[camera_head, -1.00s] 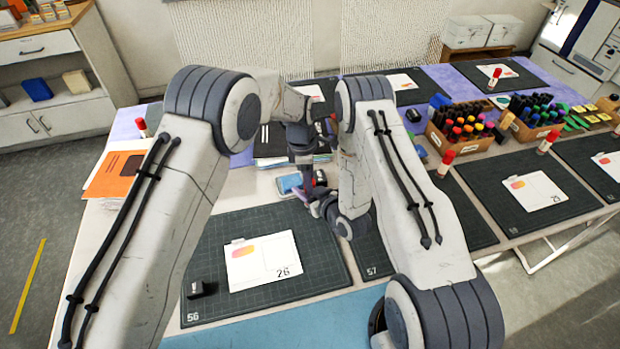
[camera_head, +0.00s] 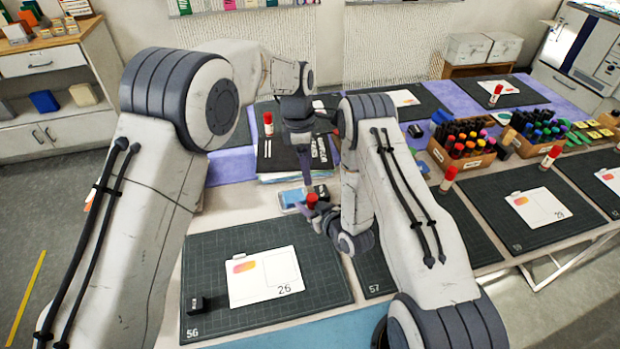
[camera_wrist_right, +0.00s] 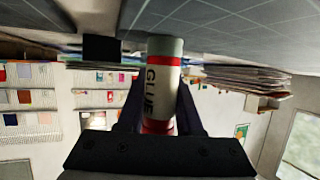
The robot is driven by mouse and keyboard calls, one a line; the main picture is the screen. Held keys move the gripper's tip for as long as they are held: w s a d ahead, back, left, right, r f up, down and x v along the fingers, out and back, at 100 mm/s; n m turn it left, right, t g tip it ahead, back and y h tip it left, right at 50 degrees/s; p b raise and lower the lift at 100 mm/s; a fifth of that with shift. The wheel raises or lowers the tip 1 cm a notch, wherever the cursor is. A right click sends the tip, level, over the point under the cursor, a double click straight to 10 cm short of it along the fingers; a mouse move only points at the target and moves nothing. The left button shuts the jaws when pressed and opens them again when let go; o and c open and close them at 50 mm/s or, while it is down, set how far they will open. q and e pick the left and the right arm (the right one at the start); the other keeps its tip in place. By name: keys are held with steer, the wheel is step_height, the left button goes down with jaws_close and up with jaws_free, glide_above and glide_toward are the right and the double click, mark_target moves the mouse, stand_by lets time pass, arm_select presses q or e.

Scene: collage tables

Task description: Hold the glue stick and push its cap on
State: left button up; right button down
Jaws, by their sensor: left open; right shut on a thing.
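The glue stick (camera_wrist_right: 164,78), white with red bands and a grey end, stands between the fingers of my right gripper (camera_head: 316,213), which is shut on it. In the right wrist view its grey end points toward the tabletop. In the head view a red top (camera_head: 311,200) shows at the right gripper; I cannot tell whether it is a fully seated cap. My left gripper (camera_head: 307,181) is open, pointing down just above that red top. Its fingers are small and dark, and any contact is unclear.
Mat 56 (camera_head: 215,255) holds a white card (camera_head: 262,277) and a small black block (camera_head: 195,304). A blue case (camera_head: 291,199) and a dark folder stack (camera_head: 275,150) lie behind. Pen boxes (camera_head: 463,148) and other red-capped sticks (camera_head: 448,179) stand to the right.

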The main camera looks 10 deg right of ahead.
arm_select(q)
steer(key=shift+a+r, duration=0.1)
steer(key=shift+r, duration=0.4)
arm_select(e)
steer(key=shift+c, duration=2.4)
jaws_free()
steer(key=b+v, duration=0.1)
steer(key=v, duration=0.8)
steer(key=shift+s+d+b, duration=0.1)
steer(key=shift+b, duration=0.3)
steer(key=shift+s+d+r, duration=0.15)
steer(key=shift+s+r, duration=0.2)
steer(key=shift+s, duration=0.15)
arm_select(q)
steer(key=shift+f, duration=0.95)
steer(key=shift+w, duration=0.1)
